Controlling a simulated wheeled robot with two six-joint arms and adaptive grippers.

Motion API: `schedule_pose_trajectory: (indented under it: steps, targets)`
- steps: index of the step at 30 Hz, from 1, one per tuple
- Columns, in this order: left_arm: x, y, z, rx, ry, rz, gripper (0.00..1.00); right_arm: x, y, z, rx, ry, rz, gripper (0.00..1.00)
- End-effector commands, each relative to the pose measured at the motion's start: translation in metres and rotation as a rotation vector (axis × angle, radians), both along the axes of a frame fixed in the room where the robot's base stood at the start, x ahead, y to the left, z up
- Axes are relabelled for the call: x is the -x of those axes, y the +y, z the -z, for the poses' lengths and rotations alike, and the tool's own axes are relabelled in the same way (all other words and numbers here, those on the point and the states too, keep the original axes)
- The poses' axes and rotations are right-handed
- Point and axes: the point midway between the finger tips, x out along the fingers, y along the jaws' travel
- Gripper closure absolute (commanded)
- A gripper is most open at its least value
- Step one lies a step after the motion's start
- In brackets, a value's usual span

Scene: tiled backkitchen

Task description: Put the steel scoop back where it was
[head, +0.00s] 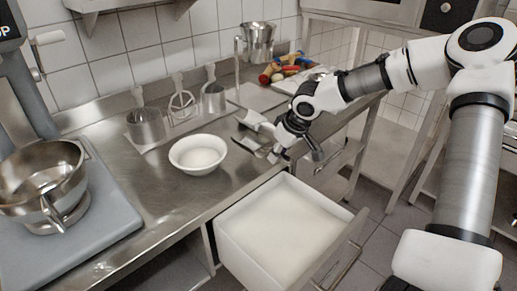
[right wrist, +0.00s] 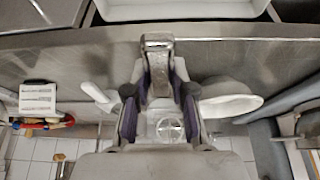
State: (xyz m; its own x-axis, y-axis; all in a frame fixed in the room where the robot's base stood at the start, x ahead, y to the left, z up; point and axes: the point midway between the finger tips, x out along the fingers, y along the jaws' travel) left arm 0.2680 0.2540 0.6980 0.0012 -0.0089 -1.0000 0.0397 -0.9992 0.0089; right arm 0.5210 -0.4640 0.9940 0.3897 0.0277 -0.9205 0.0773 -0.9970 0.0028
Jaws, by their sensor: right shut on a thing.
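My right gripper (head: 262,150) is low over the steel counter, to the right of the white bowl (head: 198,153). In the right wrist view the gripper (right wrist: 160,112) is shut on a shiny steel piece, which I take to be the steel scoop (right wrist: 158,62). Its rounded end points toward the top of that view, and the rest is hidden between the fingers. In the head view the scoop is hard to tell from the dark fingers. Whether it touches the counter is unclear. My left gripper is not in view.
An open drawer bin (head: 230,247) with white contents is below the counter edge. A white utensil (head: 253,119) lies beside my gripper. A steel bowl (head: 40,185) is at left.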

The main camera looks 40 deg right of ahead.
Motion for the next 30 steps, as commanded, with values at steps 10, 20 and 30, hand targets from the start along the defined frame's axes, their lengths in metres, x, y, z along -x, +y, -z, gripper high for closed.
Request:
schedule_pose_trajectory:
  steps: [10, 20, 30]
  targets:
    - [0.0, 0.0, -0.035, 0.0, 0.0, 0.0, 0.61, -0.085, -0.023, 0.005, 0.006, 0.002, 0.001, 1.0]
    - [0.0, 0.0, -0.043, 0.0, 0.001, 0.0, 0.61, -0.102, -0.027, 0.034, 0.001, 0.003, -0.001, 1.0]
    - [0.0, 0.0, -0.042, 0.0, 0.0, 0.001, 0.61, -0.103, -0.027, 0.045, 0.0, -0.001, -0.001, 1.0]
